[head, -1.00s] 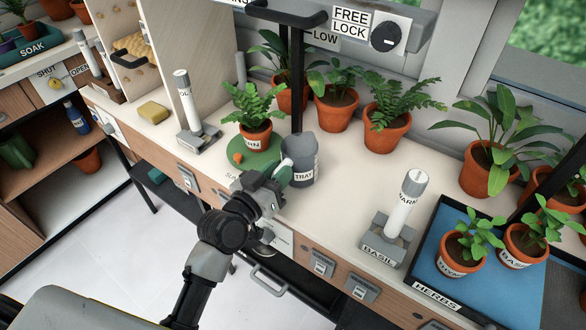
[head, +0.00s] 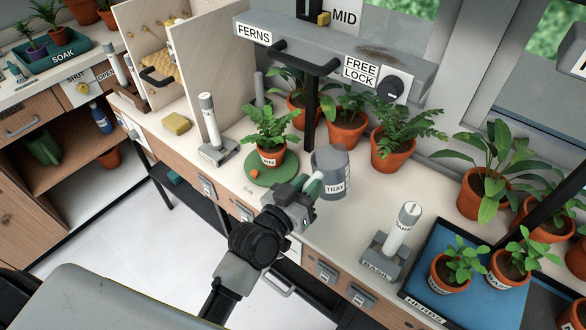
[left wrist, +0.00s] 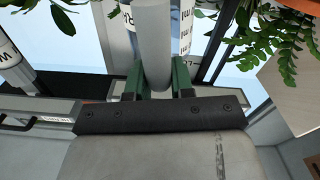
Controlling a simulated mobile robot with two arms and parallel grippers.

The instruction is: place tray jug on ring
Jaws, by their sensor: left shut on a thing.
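The grey tray jug (head: 331,163), labelled TRAY, is upright over the bench, right of the potted fern on its green disc. My left gripper (head: 311,187) is at the jug's near left side and shut on it. In the left wrist view, its green fingers (left wrist: 158,80) close on a pale grey upright bar (left wrist: 153,40), seemingly the jug's handle. I cannot tell whether the jug's base clears the bench. I cannot make out a ring in either view. My right gripper is not in view.
The fern pot (head: 271,155) stands left of the jug. A black post (head: 311,115) rises just behind it. White cylinders on grey stands (head: 381,258) are at both sides. The blue herbs tray (head: 465,300) is at right. Bench between jug and basil stand is clear.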

